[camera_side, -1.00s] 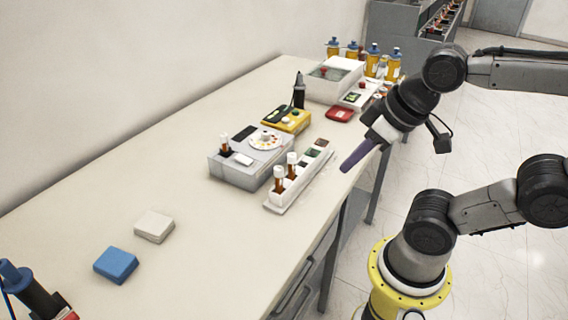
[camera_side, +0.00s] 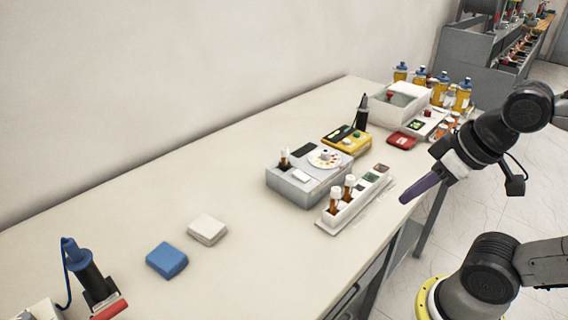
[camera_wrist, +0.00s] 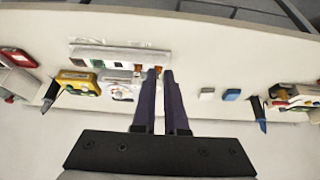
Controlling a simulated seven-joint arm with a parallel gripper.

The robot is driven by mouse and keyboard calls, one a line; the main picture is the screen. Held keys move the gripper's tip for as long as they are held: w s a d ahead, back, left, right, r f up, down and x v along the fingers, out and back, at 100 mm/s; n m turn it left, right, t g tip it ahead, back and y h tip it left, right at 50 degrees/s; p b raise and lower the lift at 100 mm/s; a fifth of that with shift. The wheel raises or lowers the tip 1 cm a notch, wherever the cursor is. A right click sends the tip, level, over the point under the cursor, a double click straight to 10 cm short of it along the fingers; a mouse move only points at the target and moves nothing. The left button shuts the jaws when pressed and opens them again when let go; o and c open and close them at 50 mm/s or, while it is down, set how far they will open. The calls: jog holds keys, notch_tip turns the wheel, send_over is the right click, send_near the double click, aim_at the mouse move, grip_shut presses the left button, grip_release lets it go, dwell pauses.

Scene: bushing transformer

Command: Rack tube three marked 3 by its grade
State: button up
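Brown tubes with white caps stand upright. One tube (camera_side: 284,159) is in the grey device (camera_side: 292,190) with a round coloured dial. Two more, a front tube (camera_side: 335,201) and a rear tube (camera_side: 349,188), stand at the near end of the white rack (camera_side: 343,218). No number is readable on any tube. Dark and coloured squares mark the rack's far part. My gripper (camera_side: 404,200), with purple fingers, hangs off the table's right edge, right of the rack and apart from it. In the wrist view my gripper (camera_wrist: 160,73) shows a gap between its fingers, with nothing held.
A yellow meter (camera_side: 345,140), a black upright tool (camera_side: 362,112) and a red box (camera_side: 402,140) stand behind the device. A blue block (camera_side: 167,260) and a white block (camera_side: 207,229) lie front left. The table (camera_side: 180,180) left of the device is clear.

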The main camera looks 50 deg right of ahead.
jog(key=o, duration=0.7)
